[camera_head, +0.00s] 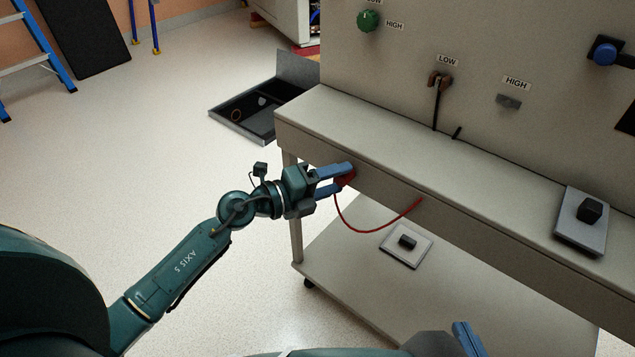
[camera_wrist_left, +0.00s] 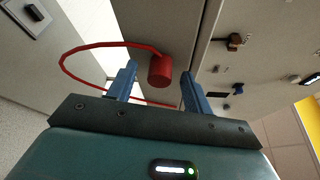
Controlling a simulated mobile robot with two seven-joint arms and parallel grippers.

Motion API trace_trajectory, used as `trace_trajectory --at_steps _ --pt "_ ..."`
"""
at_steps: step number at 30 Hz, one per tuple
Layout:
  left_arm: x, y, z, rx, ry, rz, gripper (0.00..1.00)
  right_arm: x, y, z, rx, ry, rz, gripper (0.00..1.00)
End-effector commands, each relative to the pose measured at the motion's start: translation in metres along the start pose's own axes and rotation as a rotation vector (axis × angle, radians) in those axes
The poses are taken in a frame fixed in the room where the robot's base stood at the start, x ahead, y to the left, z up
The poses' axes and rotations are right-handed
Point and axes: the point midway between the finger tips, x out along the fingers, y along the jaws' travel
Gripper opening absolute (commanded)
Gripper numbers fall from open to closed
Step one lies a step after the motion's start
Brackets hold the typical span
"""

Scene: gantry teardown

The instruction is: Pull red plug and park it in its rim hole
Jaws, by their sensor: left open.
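The red plug (camera_head: 346,180) is a short red cylinder at the front face of the bench, near its left end. Its red cord (camera_head: 372,230) loops down and right to another spot on that face. The left wrist view shows the plug (camera_wrist_left: 160,71) between my left fingers, with a gap on either side. My left gripper (camera_head: 345,177) is open around the plug. I cannot tell how deep the plug sits, and no empty rim hole is clear. Part of my right gripper (camera_head: 467,338) shows at the bottom edge; its jaws are not fully visible.
The bench's upright panel carries a green knob (camera_head: 368,20), a LOW socket with a brown plug (camera_head: 440,81), a HIGH socket (camera_head: 508,101) and a blue knob (camera_head: 605,53). A black switch box (camera_head: 590,211) is on the bench top. A small plate (camera_head: 407,244) lies on the lower shelf.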

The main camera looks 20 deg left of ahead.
Motion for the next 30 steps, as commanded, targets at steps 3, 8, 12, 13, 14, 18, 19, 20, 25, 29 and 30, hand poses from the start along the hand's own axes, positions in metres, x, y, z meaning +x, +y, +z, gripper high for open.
trace_trajectory --at_steps 3,8,12,13,14,18,19,20,25,29,30 --pt "-0.011 0.001 0.000 -0.001 0.000 0.004 0.51 -0.002 0.003 -0.002 0.016 0.010 0.009 0.00" --pt "-0.045 0.002 0.000 0.000 0.000 0.006 0.51 -0.003 0.004 -0.004 0.017 0.015 0.010 0.00" --pt "-0.078 0.002 -0.001 -0.001 0.002 0.005 0.51 -0.003 0.004 -0.003 0.017 0.017 0.011 0.00" --pt "-0.085 0.002 -0.001 0.001 0.002 0.006 0.51 -0.002 0.004 -0.002 0.016 0.016 0.011 0.00" --pt "-0.090 0.003 -0.001 -0.002 0.001 0.005 0.51 -0.002 0.004 -0.001 0.015 0.016 0.011 0.00" --pt "-0.113 0.002 -0.001 -0.002 -0.001 0.003 0.51 -0.002 0.003 0.002 0.011 0.006 0.010 0.00" --pt "-0.117 0.002 -0.001 -0.002 0.000 0.003 0.51 -0.001 0.003 0.002 0.010 0.005 0.010 0.00" --pt "-0.120 0.002 -0.001 -0.002 0.000 0.002 0.51 -0.001 0.003 0.003 0.009 0.004 0.010 0.00" --pt "-0.132 0.001 -0.001 -0.001 0.000 0.001 0.51 -0.001 0.003 0.003 0.007 0.004 0.008 0.00" --pt "-0.143 0.001 -0.005 -0.002 0.000 0.001 0.51 0.000 0.002 0.003 0.006 0.006 0.007 0.00" --pt "-0.147 0.001 -0.007 -0.001 0.000 0.002 0.51 0.000 0.002 0.003 0.005 0.006 0.007 0.00"
